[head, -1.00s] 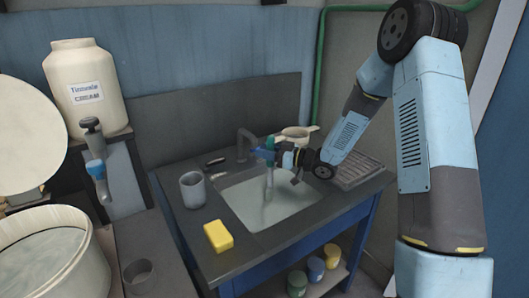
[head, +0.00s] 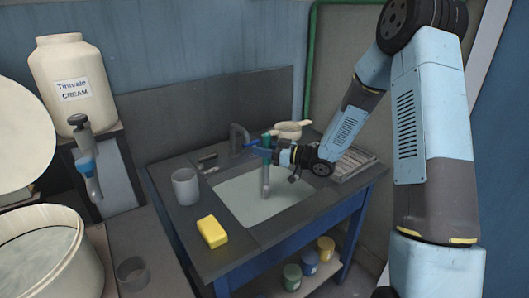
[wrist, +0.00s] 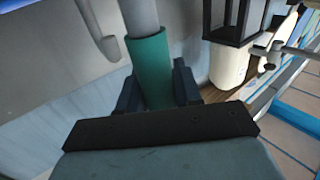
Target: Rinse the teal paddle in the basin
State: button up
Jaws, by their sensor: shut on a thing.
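A grey cup (head: 185,187) and a yellow sponge (head: 212,232) are on the counter to the left. Several paint pots sit below.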

jog(key=shift+w+a, duration=0.1)
jog(key=shift+w, duration=0.05)
notch_tip(320, 180, up, 15)
dwell(1.9)
dwell(0.4)
